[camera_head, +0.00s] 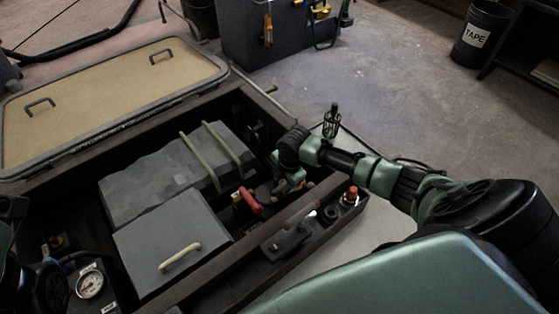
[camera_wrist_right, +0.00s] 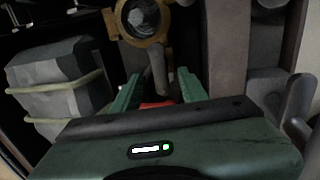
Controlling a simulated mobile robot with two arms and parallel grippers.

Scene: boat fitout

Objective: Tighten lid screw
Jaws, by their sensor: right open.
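My right gripper (camera_head: 281,188) reaches down into the open compartment from the right and is open. In the right wrist view its two green fingers (camera_wrist_right: 160,78) stand apart. A red part (camera_wrist_right: 157,104) shows low between them, with a grey rod-like part (camera_wrist_right: 159,70) beyond it. I cannot tell whether the fingers touch either. A brass-coloured ring fitting (camera_wrist_right: 141,20) with a pale centre lies past the fingertips. I cannot clearly make out the lid screw. In the head view a red handle (camera_head: 250,201) lies just left of the gripper. No left gripper is clearly seen.
A grey strapped box (camera_head: 150,183) and a grey box with a pale handle (camera_head: 160,235) fill the compartment's middle. The tan hatch lid (camera_head: 110,95) lies open behind. A ledge (camera_head: 270,262) with a grey lever and a red knob (camera_head: 352,193) borders the right side. A gauge (camera_head: 90,284) sits front left.

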